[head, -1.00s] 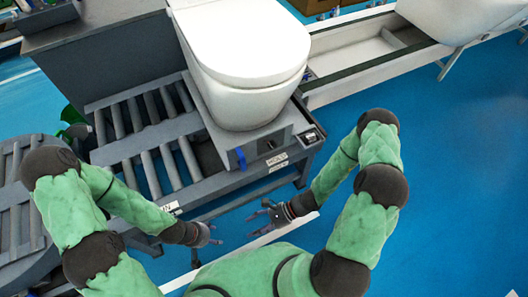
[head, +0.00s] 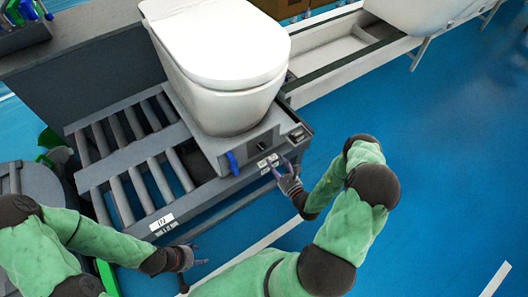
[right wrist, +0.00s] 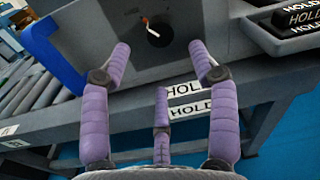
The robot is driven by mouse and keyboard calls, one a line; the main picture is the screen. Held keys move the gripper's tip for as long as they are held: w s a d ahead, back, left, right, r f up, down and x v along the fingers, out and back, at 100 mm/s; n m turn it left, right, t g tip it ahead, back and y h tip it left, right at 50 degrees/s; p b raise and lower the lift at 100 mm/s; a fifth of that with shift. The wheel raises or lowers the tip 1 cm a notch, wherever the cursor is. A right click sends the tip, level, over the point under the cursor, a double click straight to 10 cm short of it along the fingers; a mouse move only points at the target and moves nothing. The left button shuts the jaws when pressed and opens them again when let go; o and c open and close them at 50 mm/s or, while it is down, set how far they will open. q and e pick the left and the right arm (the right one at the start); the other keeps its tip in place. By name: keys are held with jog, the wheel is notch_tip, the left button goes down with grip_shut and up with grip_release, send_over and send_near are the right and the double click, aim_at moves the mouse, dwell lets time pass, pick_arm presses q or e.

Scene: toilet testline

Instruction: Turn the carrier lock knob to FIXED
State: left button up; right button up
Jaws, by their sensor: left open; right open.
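The carrier lock knob (head: 262,146) is a small dark round on the front face of the grey carrier (head: 245,150) under the white toilet (head: 222,70). In the right wrist view the knob (right wrist: 158,32) shows as a dark disc with an orange-white pointer slanting up to the left. My right gripper (head: 280,165) is open and empty, close in front of the carrier face; its purple fingers (right wrist: 160,60) point toward the knob, apart from it. My left gripper (head: 197,256) is open and empty, low in front of the conveyor.
A blue handle (head: 232,163) sticks out left of the knob. HOLD labels (right wrist: 190,99) are on the frame below. Dark HOLD blocks (right wrist: 290,18) sit at the right corner. Rollers (head: 130,195) lie to the left. Blue floor at right is clear.

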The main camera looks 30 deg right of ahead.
aim_at(264, 149)
jog(key=w+b, duration=0.2)
jog(key=w, duration=0.6)
jog(key=shift+a, duration=0.15)
jog(key=c, duration=1.2)
